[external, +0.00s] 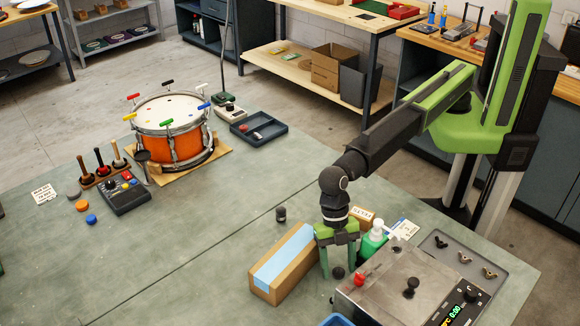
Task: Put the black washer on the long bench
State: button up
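My gripper (338,268) points down at the front right of the green-grey bench top (200,240), its green fingers spread apart. A small round black thing (338,272) shows between and just below the fingertips; I cannot tell whether it is the black washer or a knob, and no contact with the fingers is clear. A dark disc (73,194) lies at the far left beside an orange disc (82,205) and a blue disc (91,218); its exact colour is hard to tell. I cannot say for certain which bench is the long bench.
A long box with a blue strip (285,262) stands left of my gripper. A metal box with knobs (400,290) and a green bottle (374,238) stand right. A small black cylinder (280,214) is behind. An orange drum (172,130) stands farther back. The bench's middle left is clear.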

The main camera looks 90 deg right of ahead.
aim_at(338, 269)
grip_shut()
notch_tip(338, 269, up, 10)
jog(key=p, duration=1)
